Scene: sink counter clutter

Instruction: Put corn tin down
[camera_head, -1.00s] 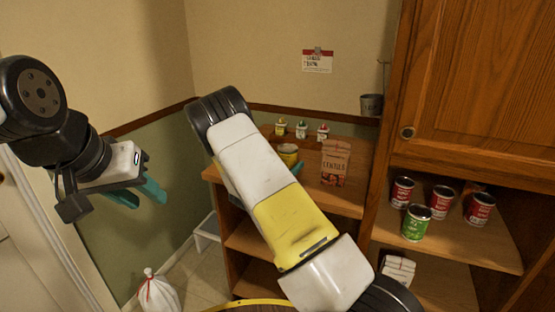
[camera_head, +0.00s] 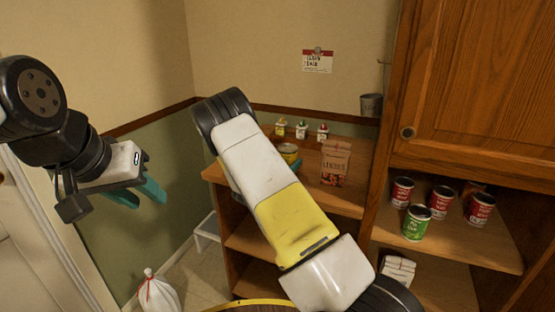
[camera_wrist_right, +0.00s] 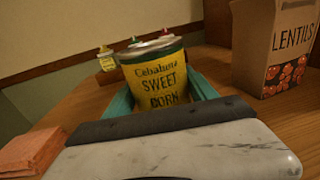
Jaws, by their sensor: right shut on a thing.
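The yellow corn tin (camera_wrist_right: 158,90), labelled "Sweet Corn", has a green rim and tilts slightly in the right wrist view. The teal fingers of my right gripper (camera_wrist_right: 160,96) are on both sides of it, shut on it. Its base is hidden behind the gripper body, so I cannot tell whether it touches the wooden top (camera_wrist_right: 285,120). In the head view the tin (camera_head: 289,150) shows just past my right arm, which hides most of that gripper. My left gripper (camera_head: 140,193) is open and empty, off to the left, away from the shelf.
A lentils bag (camera_head: 335,163) stands right of the tin. Several small bottles (camera_head: 301,130) stand behind it. An orange-pink block (camera_wrist_right: 32,150) lies left in the wrist view. Red tins (camera_head: 441,201) and a green tin (camera_head: 416,223) fill the cabinet shelf at right.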

